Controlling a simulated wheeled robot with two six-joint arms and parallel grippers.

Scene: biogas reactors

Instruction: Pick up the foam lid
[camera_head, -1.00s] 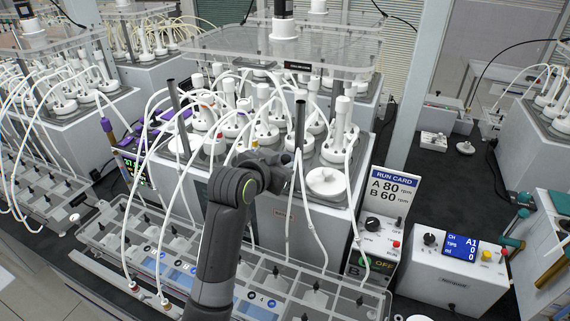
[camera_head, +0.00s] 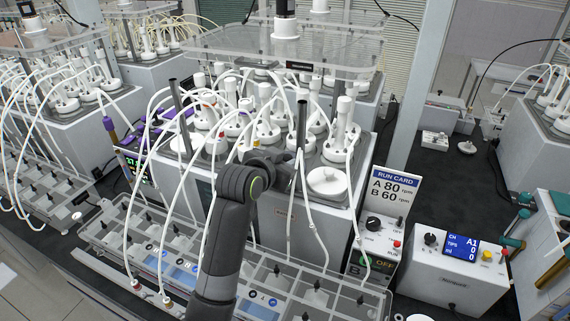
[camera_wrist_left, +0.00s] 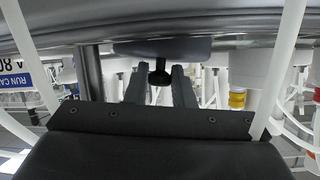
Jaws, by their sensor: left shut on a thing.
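In the left wrist view, which is upside down, my left gripper (camera_wrist_left: 160,82) has its two dark fingers on either side of a small black knob. The knob joins a dark grey, rounded slab, the foam lid (camera_wrist_left: 162,48), which lies at or close against the grey rim of a bath. Whether the lid touches the bath cannot be told. My right gripper is not in view.
White tubes (camera_head: 305,205) loop close around my left arm. A metal post (camera_head: 300,125) and a white round cap (camera_head: 327,182) stand just right of my wrist. Capped white bottles (camera_head: 265,125) crowd behind it. A run card (camera_head: 391,190) and control box (camera_head: 455,268) stand to the right.

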